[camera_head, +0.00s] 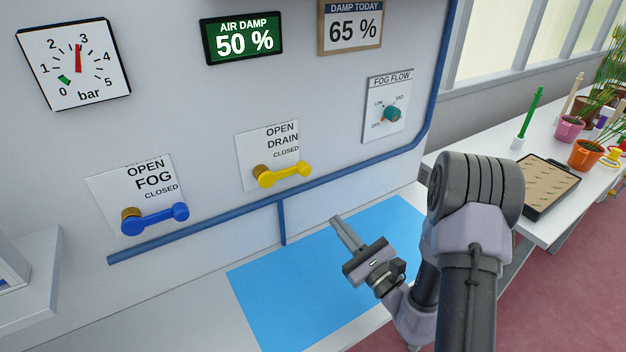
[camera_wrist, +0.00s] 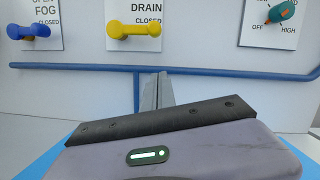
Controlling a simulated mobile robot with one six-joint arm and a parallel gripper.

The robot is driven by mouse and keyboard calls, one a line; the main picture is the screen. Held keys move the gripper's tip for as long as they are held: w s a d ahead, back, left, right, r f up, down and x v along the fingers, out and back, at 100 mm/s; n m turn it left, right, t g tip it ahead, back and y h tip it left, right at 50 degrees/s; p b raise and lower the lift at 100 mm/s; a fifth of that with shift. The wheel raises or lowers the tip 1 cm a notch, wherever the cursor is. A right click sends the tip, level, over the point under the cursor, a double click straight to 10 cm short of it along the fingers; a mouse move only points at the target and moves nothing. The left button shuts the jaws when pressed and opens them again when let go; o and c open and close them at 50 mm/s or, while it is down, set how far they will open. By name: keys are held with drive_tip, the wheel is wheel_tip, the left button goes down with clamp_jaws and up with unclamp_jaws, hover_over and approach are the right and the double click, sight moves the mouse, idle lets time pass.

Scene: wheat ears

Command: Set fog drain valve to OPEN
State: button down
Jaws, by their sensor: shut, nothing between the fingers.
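The drain valve's yellow handle (camera_head: 284,174) sits on a white plate (camera_head: 262,140) marked OPEN, DRAIN and CLOSED. The handle lies nearly level, pointing right from its brass hub toward CLOSED. It also shows in the wrist view (camera_wrist: 134,30), lying level under the word CLOSED. My gripper (camera_head: 338,221) is shut and empty, below and to the right of the yellow handle and apart from it. In the wrist view my gripper's fingers (camera_wrist: 156,88) are together and point at the wall below the handle.
The blue FOG handle (camera_head: 154,218) is to the left, also turned toward CLOSED. The FOG FLOW knob (camera_head: 392,114) is to the right. A blue pipe (camera_head: 235,215) runs along the wall below the valves. A blue mat (camera_head: 285,290) lies clear beneath.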

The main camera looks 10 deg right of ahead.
sight(287, 175)
drive_tip(key=shift+w, duration=0.1)
drive_tip(key=w+a+r+p, duration=0.1)
drive_tip(key=w+a+r, duration=0.3)
drive_tip(key=w+r, duration=0.2)
drive_tip(key=w, duration=0.2)
drive_tip(key=shift+w+a, duration=0.3)
drive_tip(key=shift+r, duration=0.15)
idle(0.3)
